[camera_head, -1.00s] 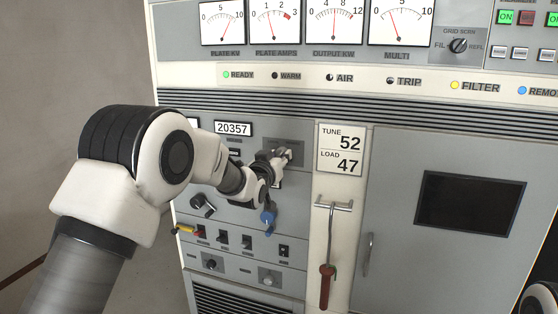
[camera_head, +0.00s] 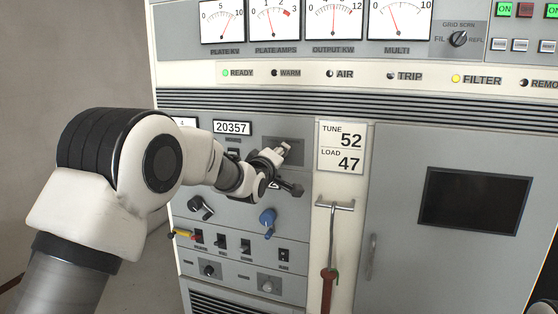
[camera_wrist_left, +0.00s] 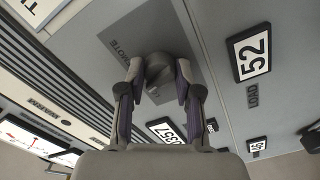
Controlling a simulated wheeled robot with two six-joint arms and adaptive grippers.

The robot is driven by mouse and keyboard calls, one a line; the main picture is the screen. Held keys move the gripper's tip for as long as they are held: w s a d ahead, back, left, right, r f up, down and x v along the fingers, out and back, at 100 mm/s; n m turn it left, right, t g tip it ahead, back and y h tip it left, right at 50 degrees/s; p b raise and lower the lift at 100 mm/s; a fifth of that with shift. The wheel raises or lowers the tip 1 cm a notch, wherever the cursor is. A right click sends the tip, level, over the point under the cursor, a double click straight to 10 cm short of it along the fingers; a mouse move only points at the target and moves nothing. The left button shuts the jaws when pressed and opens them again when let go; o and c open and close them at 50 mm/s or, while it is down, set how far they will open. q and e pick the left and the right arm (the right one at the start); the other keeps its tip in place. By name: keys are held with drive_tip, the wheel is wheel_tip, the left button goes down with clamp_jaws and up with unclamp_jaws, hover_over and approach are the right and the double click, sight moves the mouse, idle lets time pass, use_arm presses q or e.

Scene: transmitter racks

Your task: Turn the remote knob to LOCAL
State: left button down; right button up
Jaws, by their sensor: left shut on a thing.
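The remote knob (camera_wrist_left: 158,70) is a dark grey round knob on a grey plate (camera_wrist_left: 125,42) lettered "…MOTE", partly covered by my fingers in the left wrist view. My left gripper (camera_wrist_left: 158,84) is shut on the knob, one finger on each side. In the head view my left gripper (camera_head: 283,149) is at the plate (camera_head: 297,146), below the vent slots, and hides the knob. The REMOTE lamp (camera_head: 524,83) is dark. No LOCAL marking can be read.
The TUNE/LOAD sign (camera_head: 342,147) reads 52 and 47, just right of my gripper. A blue knob (camera_head: 267,217) and several switches lie below. A red-handled lever (camera_head: 328,285) hangs at the right, beside a cabinet door (camera_head: 420,255).

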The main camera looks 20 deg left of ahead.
use_arm(q)
drive_tip(key=n+b, duration=0.1)
drive_tip(key=n, duration=0.5)
idle(0.5)
drive_tip(key=c, duration=0.8)
unclamp_jaws()
drive_tip(key=s, duration=1.2)
drive_tip(key=shift+a, duration=0.2)
